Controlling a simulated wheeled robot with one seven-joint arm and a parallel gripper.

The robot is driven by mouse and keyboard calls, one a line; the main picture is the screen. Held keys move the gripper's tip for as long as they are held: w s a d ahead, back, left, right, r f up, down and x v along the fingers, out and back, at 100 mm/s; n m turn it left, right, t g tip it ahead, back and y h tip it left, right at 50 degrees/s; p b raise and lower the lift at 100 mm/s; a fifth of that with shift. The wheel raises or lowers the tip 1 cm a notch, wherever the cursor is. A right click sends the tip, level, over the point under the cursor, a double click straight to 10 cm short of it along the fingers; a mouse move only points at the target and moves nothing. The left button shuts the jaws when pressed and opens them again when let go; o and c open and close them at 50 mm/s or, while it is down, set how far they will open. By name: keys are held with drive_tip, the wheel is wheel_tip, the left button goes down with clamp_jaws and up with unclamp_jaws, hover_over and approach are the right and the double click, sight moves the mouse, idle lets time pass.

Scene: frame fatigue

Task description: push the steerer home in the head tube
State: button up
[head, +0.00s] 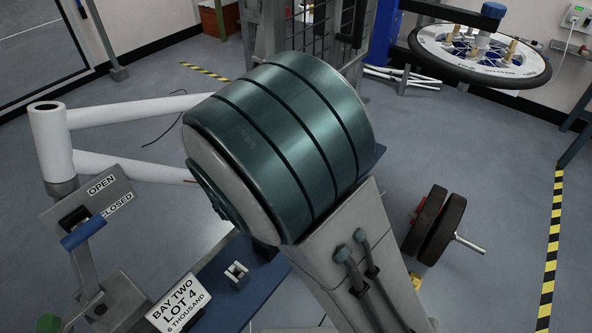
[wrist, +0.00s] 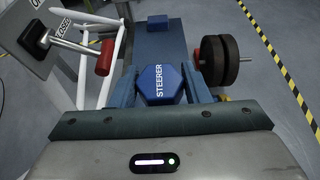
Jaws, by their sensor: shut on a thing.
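The blue block marked STEERER (wrist: 160,84) sits between the two blue fingers of my gripper (wrist: 159,73) in the wrist view, and the gripper is shut on it. Anything below the block is hidden. In the head view my large green-banded arm covers the gripper and the block. The white head tube (head: 51,142) stands upright at the left of the head view, with its open top showing and two white frame tubes running right from it. I cannot tell how far the steerer is from the head tube.
A BAY TWO sign (head: 179,304) is at the bottom. Dark discs on a bar (head: 437,228) lie right of my arm. A wheel (head: 480,55) is at the upper right.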

drive_tip(key=o, duration=0.6)
drive_tip(key=shift+c, duration=1.1)
drive_tip(key=shift+d, duration=0.1)
